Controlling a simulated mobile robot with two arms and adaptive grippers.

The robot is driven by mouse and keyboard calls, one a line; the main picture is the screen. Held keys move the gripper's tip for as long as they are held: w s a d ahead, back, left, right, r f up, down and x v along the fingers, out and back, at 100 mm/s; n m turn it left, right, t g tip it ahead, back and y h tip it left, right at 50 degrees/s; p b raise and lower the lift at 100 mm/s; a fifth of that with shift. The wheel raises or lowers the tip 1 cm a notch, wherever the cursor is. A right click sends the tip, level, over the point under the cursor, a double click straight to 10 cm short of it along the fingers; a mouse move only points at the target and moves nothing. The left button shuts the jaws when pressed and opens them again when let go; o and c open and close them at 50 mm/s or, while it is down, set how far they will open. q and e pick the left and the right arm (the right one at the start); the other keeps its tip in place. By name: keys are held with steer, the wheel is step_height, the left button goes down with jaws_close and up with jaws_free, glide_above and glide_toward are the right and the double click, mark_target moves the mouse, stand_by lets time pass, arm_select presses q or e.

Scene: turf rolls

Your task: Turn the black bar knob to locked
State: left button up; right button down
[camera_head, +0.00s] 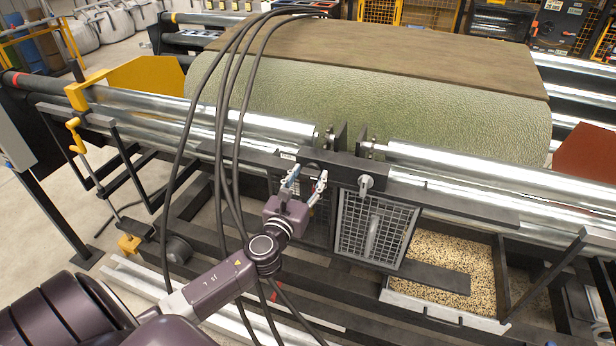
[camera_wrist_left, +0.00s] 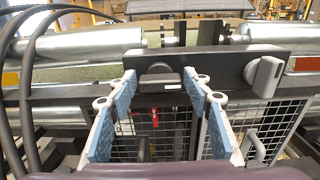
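The black bar knob (camera_wrist_left: 160,78) is on the dark crossbar (camera_wrist_left: 222,68) in the left wrist view. Its bar looks roughly horizontal, with a rounded grey part above it and a small white label below. In the head view the knob is hard to make out behind my left gripper (camera_head: 307,177). This gripper is open and empty, its blue-padded fingers pointing at the crossbar. In the left wrist view the fingertips are on either side of the knob, apart from it as far as I can tell. My right gripper is not in view.
A grey knob (camera_head: 365,184) is on the crossbar to the right, above a mesh panel (camera_head: 375,228). Shiny rollers (camera_head: 470,172) run behind, with a large turf roll (camera_head: 400,100) beyond. A grain-filled tray (camera_head: 450,319) lies lower right.

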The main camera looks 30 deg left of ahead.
arm_select(q)
steer(key=c, duration=0.7)
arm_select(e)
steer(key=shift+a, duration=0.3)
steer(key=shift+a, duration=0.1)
arm_select(q)
steer(key=shift+n, duration=0.3)
steer(key=n+b, duration=0.1)
steer(key=n, duration=0.2)
steer(key=shift+a+f+n, duration=0.1)
steer(key=shift+n, duration=0.2)
steer(key=n, duration=0.3)
steer(key=shift+n+b, duration=0.3)
steer(key=n, duration=0.5)
steer(key=shift+a, duration=0.1)
steer(key=n, duration=0.5)
steer(key=shift+f, duration=0.1)
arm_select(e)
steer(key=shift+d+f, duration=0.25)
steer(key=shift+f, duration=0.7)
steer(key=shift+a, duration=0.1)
